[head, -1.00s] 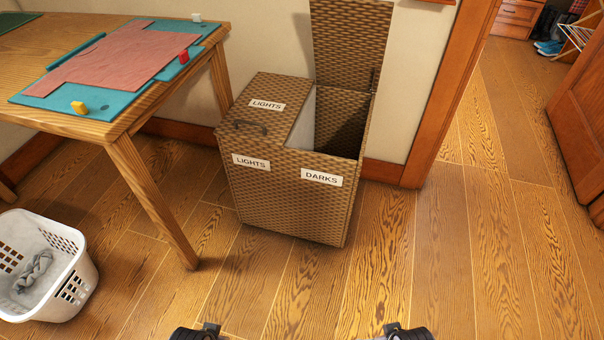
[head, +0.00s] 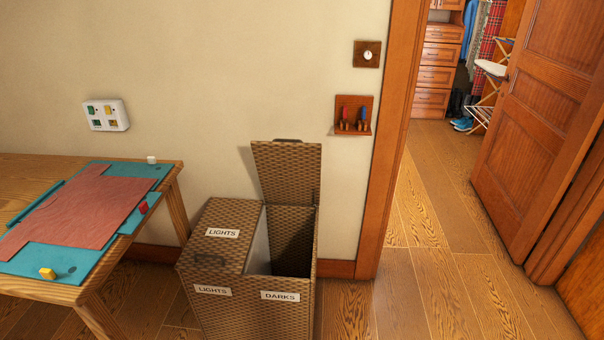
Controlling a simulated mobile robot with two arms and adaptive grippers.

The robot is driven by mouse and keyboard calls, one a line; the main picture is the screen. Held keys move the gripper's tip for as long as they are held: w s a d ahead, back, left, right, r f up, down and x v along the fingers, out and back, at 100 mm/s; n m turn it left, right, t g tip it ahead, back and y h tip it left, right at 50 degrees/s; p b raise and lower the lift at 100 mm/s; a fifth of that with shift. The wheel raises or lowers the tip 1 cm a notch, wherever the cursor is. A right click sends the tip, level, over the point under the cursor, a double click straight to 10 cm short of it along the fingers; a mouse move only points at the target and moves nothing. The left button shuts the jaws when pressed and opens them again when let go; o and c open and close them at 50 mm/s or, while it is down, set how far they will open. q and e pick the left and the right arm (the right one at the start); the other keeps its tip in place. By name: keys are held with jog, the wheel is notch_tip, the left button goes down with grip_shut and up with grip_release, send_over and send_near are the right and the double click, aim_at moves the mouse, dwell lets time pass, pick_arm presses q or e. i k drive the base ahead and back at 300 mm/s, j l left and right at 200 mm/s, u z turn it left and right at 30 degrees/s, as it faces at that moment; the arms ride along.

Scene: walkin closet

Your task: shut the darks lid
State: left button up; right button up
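A woven brown hamper (head: 235,308) stands on the floor against the wall, with two compartments. The darks lid (head: 287,172) stands upright at the back of the right compartment, open, close to the wall. The darks compartment (head: 292,245) under it is open and its visible inside looks empty; its bottom is hidden. A DARKS label (head: 280,296) is on the front. The lights lid (head: 225,235) on the left is shut and has a dark handle. Neither of my grippers is in view now.
A wooden table (head: 170,176) with a teal mat and pink cloth stands left of the hamper. A door frame (head: 392,150) is to the right, with an open wooden door (head: 540,120) beyond. The floor (head: 425,270) right of the hamper is clear.

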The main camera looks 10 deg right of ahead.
aim_at(289, 170)
jog(key=i+l+z, duration=0.1)
jog(key=z, duration=0.4)
jog(key=i+l+z, duration=0.1)
jog(key=z, duration=0.35)
jog(key=i+z, duration=0.1)
jog(key=z, duration=0.4)
jog(key=i, duration=2.6)
jog(key=i+l+u, duration=0.1)
jog(key=i+u, duration=0.3)
jog(key=i+l+u, duration=0.35)
jog(key=i, duration=0.15)
jog(key=i+l+u, duration=0.25)
jog(key=i+u, duration=0.15)
